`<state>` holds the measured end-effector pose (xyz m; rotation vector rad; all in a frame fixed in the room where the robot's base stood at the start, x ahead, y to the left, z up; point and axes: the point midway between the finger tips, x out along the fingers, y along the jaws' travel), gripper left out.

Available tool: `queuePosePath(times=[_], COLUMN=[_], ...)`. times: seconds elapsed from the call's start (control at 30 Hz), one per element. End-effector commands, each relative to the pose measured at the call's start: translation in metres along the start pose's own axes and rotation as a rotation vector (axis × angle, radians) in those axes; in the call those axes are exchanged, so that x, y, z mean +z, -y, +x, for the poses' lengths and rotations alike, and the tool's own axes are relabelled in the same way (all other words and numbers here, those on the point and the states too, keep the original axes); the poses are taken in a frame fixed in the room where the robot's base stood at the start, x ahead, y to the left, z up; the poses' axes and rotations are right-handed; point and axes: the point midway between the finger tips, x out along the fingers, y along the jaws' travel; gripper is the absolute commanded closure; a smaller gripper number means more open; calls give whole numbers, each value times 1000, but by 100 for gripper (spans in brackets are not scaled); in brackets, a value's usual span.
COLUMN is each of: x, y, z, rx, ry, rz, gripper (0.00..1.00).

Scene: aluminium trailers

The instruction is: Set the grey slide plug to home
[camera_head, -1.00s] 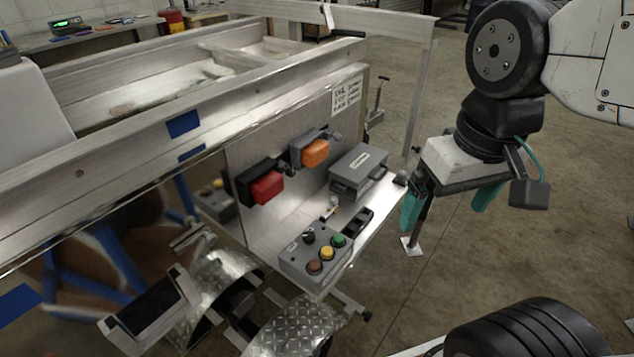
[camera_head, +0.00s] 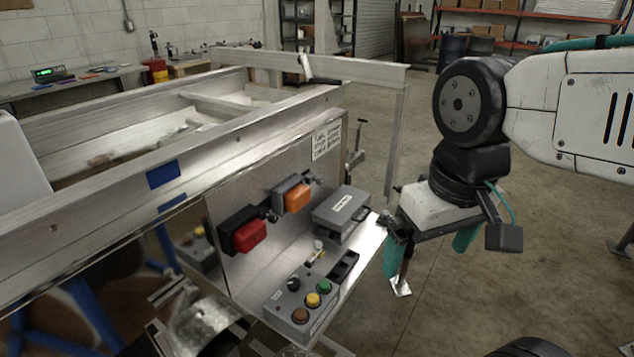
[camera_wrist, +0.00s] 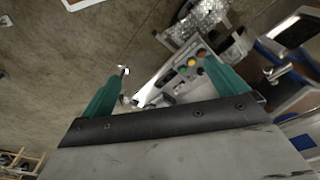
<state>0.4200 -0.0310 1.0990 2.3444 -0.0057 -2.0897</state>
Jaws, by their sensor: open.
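A grey housing with an orange front (camera_head: 296,196) is mounted on the upright metal panel, right of a black housing with a red front (camera_head: 248,236). Below them on the metal shelf, a small pale-topped lever or plug (camera_head: 318,245) stands beside a black slotted block (camera_head: 344,266). I cannot tell for sure which of these is the grey slide plug. My gripper (camera_head: 428,252) is open and empty, with teal fingers pointing down, right of the shelf and apart from it. In the wrist view, my gripper (camera_wrist: 165,68) has the shelf's button box between and beyond its fingers.
A grey button box (camera_head: 302,302) with several coloured buttons sits on the shelf's front end. A grey lidded box (camera_head: 341,214) stands at its back. The aluminium trailer frame (camera_head: 110,175) fills the left. Open concrete floor (camera_head: 490,300) lies to the right.

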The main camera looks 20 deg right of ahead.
Motion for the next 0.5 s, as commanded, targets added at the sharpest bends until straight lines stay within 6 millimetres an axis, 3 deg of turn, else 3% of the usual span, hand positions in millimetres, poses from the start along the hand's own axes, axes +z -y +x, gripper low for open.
queuePosePath(times=[0.07,0.27,0.37,0.5], x=[0,-3,-9,-24], y=[0,-6,-12,-5], z=[0,10,25,50], rx=[0,3,-2,-103], ry=[0,51,134,278], rz=[0,31,68,178], gripper=[2,57,57,57])
